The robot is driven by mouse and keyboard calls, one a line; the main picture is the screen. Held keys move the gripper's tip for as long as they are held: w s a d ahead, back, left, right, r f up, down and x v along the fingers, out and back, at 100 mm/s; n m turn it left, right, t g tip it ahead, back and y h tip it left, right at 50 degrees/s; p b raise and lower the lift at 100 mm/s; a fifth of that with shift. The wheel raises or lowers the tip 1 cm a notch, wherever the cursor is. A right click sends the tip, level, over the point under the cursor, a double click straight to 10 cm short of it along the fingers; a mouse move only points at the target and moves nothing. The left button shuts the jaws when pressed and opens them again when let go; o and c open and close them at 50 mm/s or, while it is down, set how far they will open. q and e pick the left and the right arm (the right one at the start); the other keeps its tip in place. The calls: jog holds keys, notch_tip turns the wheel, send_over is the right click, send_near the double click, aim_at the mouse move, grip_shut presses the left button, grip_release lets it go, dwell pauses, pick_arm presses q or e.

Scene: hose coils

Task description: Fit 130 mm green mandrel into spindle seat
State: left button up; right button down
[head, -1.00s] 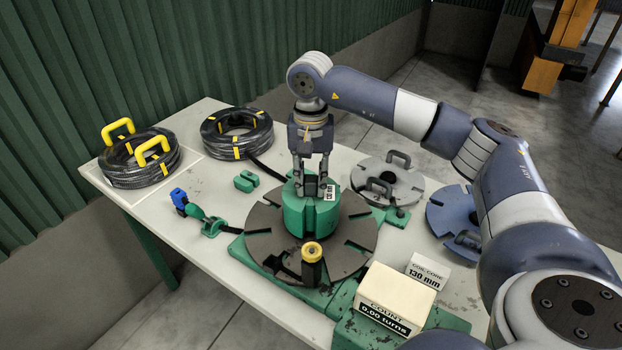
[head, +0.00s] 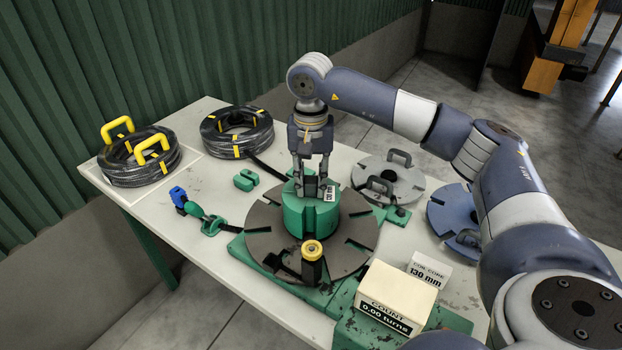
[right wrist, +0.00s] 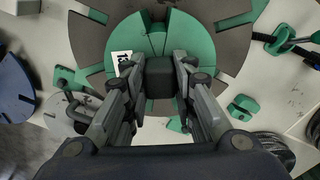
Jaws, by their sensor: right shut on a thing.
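The green mandrel (head: 310,215) is upright at the middle of the dark slotted round plate (head: 265,232). It also shows in the right wrist view (right wrist: 190,45). My right gripper (head: 312,186) comes down from above and is shut on the mandrel's dark top grip (right wrist: 160,78). A white label (head: 329,193) shows beside the fingers. The spindle seat is hidden under the mandrel, so I cannot tell how deep the mandrel sits. My left gripper is not in view.
Black hose coils (head: 237,132) lie at the back left. A counter box (head: 395,297) reading 0.00 turns and a 130 mm coil core sign (head: 427,268) stand in front. A yellow-topped post (head: 312,250) rises near the plate's front.

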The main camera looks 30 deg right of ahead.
jog(key=shift+f+b, duration=0.45)
jog(key=shift+f, duration=0.2)
dwell(0.4)
jog(key=c, duration=1.2)
grip_release()
jog(key=shift+c, duration=0.2)
jog(key=shift+o, duration=0.2)
jog(key=shift+f, duration=0.1)
jog(key=shift+o, duration=1)
jog(key=shift+r, duration=0.25)
jog(key=shift+r+p, duration=1.4)
jog(key=shift+r, duration=0.7)
